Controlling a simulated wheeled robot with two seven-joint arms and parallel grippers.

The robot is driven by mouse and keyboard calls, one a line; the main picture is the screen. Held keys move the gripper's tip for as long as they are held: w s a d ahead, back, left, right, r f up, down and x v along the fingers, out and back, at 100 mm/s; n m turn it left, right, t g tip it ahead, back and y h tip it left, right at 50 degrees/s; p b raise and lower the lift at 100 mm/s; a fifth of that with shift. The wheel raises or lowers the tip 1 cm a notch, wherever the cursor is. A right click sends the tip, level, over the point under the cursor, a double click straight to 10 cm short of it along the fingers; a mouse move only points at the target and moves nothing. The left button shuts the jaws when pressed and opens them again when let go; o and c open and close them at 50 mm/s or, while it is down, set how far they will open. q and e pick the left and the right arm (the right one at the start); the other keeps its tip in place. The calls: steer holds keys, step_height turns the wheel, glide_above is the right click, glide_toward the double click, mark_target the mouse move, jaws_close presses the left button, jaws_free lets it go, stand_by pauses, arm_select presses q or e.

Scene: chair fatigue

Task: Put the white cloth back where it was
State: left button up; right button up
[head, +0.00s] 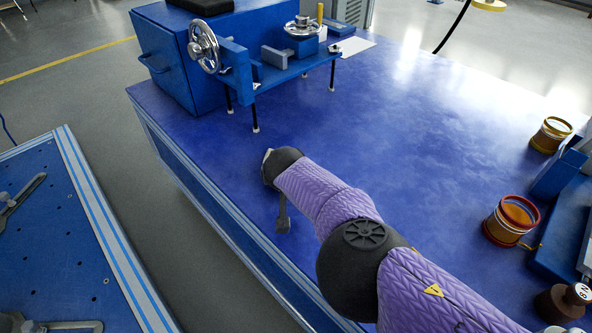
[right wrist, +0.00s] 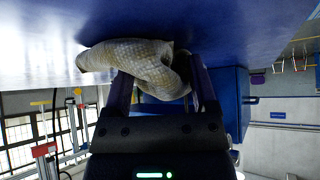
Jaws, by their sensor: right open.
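The white cloth (right wrist: 132,60) is a crumpled, quilted, off-white bundle in the right wrist view, against the blue table surface. My right gripper (right wrist: 160,82) is open, with its two dark fingers reaching to the cloth. Part of the cloth lies between the fingers and part extends to the left past one of them. I cannot tell whether the fingers touch it. My left gripper is not in view.
A blue stand with metal handwheels (head: 300,65) and a blue cabinet (head: 165,60) stand at the back left. A flat white sheet (head: 355,46) lies behind. The table's middle is clear.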

arm_select(q)
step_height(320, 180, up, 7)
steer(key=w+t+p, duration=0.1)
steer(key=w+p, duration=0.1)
steer(key=p, duration=0.5)
arm_select(e)
steer(key=s+a+r, duration=0.2)
steer(key=a+r, duration=0.1)
steer(key=r, duration=0.7)
steer(key=shift+s+a, duration=0.15)
steer(key=shift+a, duration=0.15)
steer(key=shift+d+f, duration=0.1)
steer(key=shift+c, duration=1.1)
steer(key=d+f+b, duration=0.1)
steer(key=w+d+f+b, duration=0.2)
steer(key=shift+d+f+b, duration=0.25)
steer(key=shift+f+b, duration=0.1)
steer(key=c, duration=0.7)
step_height(320, 180, down, 2)
steer(key=shift+f+b, duration=0.1)
steer(key=shift+b, duration=1)
jaws_close()
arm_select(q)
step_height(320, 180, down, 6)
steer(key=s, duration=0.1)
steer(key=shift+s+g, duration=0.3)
arm_select(e)
steer(key=shift+r, duration=0.25)
